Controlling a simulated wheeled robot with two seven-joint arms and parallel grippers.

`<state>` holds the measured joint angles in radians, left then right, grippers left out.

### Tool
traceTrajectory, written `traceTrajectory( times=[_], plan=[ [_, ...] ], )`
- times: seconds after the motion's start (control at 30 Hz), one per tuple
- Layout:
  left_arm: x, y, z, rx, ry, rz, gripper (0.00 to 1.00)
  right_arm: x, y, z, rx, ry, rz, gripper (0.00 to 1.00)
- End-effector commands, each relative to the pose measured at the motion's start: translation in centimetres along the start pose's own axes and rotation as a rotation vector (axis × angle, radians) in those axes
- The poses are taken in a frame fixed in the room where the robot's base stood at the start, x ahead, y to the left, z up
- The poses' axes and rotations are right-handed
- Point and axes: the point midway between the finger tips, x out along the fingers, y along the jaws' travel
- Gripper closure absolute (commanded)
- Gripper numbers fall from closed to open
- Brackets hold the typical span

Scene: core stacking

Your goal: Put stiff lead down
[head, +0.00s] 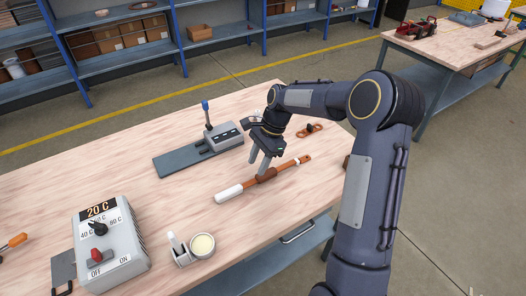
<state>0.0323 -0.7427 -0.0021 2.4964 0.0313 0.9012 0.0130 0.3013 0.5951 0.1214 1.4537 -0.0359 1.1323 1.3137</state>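The stiff lead, which I take to be the straight orange rod (285,167) with a white end and a brown middle part, lies along the wooden table at a slant. My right gripper (259,161) is just above and behind its brown middle part. The two fingers point down and appear apart, with the nearer tip at or just over the brown part. Whether it touches the rod is hard to tell. My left gripper is not in view.
A lever device (222,138) on a grey plate stands behind the rod. A small orange part (310,130) lies to the right. A temperature control box (108,245) and a round pot (202,245) stand nearer the front. The table's middle left is clear.

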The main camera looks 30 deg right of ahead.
Motion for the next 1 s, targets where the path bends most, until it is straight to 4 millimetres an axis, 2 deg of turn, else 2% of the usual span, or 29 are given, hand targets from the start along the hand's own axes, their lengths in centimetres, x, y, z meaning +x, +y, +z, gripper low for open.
traceTrajectory(
  times=[0.1,0.33,0.47,0.57,0.73,0.87,1.0],
  plan=[
    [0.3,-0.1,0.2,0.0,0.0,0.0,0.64,-2.4,-0.1,-0.1,0.0,0.002,-0.004,0.6],
    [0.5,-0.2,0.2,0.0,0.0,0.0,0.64,-5.0,0.0,0.1,-0.003,0.001,-0.002,0.6],
    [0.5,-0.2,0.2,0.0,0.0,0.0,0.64,-6.8,1.4,1.1,-0.082,0.015,-0.028,0.6],
    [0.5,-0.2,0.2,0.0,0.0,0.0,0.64,-9.0,4.3,3.0,-0.239,0.048,-0.079,0.6],
    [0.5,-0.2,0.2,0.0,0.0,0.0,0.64,-11.6,12.0,6.8,-0.621,0.139,-0.187,0.6],
    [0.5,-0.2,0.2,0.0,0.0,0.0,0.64,-11.2,18.1,9.0,-0.912,0.229,-0.265,0.6],
    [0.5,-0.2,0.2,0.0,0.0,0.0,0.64,-9.2,23.1,10.4,-1.173,0.325,-0.327,0.6]
  ],
)
